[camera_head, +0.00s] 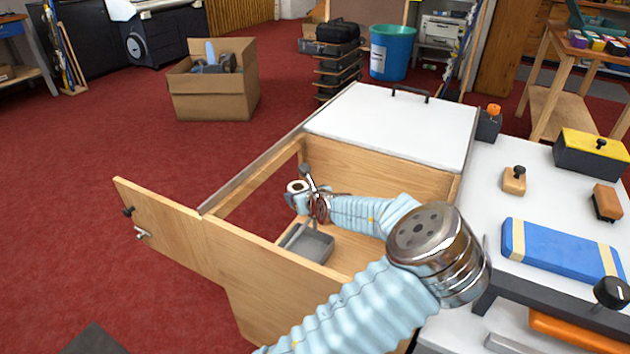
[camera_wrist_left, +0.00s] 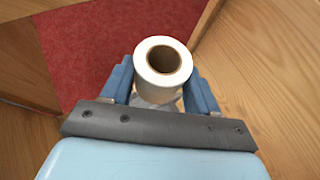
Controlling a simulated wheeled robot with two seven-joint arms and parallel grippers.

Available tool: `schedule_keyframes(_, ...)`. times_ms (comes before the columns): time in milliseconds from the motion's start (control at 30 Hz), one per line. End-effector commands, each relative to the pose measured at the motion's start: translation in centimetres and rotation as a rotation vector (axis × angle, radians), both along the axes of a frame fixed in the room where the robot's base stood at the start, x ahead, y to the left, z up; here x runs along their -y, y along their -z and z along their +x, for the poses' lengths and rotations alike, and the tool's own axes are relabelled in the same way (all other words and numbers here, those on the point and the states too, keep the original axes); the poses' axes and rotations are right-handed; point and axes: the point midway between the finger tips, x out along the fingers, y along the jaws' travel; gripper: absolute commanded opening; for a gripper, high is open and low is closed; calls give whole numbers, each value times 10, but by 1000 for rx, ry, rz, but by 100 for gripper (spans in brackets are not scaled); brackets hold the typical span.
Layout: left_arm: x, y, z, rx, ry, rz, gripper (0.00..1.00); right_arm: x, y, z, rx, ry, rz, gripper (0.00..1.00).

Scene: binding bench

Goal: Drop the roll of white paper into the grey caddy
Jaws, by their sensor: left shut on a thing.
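The roll of white paper (camera_head: 294,186) is upright between the fingers of my left gripper (camera_head: 299,197), inside the open wooden cabinet. In the left wrist view, the roll (camera_wrist_left: 163,88) shows its open brown core facing the camera. Blue fingers stand on either side of it, and the left gripper (camera_wrist_left: 161,90) is shut on it. The grey caddy (camera_head: 312,247) sits on the cabinet floor, lower in the picture than the roll. My arm and the front panel hide part of the caddy's surroundings. My right gripper is not in view.
The cabinet's wooden front panel (camera_head: 190,238) and side rail (camera_head: 255,172) border the opening. The white lid (camera_head: 395,125) covers the far part. A white bench at right holds a blue block (camera_head: 560,248) and a yellow-lidded box (camera_head: 592,152). Red floor at left is open.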

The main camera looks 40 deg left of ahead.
Motion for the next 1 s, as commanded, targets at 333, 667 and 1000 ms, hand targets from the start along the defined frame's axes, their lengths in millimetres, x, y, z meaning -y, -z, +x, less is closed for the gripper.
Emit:
schedule_keyframes(333,-2,38,-4,-1,-13,-3,30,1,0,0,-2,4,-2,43)
schedule_keyframes(667,-1,62,-3,0,-9,-1,30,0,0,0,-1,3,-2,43)
schedule_keyframes(1000,-1,62,-3,0,-9,-1,74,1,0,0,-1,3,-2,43)
